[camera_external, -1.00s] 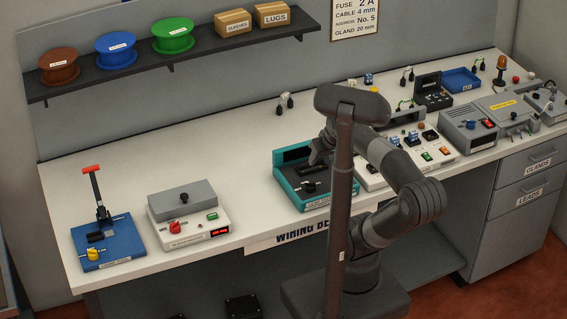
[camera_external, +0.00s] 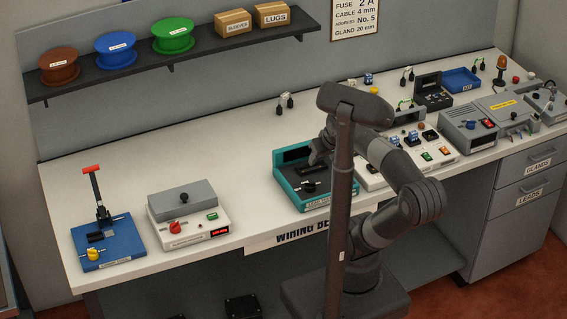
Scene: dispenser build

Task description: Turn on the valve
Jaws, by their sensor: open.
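No part is readably labelled as a valve. A yellow handle (camera_external: 93,254) sits on the front of a blue base (camera_external: 122,250) at the bench's left end. A black post with a red-topped lever (camera_external: 95,185) stands on the same base. My gripper (camera_external: 318,157) is far to the right of it, over the teal-framed device (camera_external: 290,174) at mid-bench. It is open; its fingers are small and partly hidden by my own arm and column. I cannot tell whether they touch the device.
A white box with a red knob (camera_external: 175,228) and a grey lid (camera_external: 182,200) stands between the blue base and the teal device. Switch panels and grey boxes (camera_external: 468,127) crowd the right side. A shelf with spools (camera_external: 116,49) hangs behind. The back-left bench top is clear.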

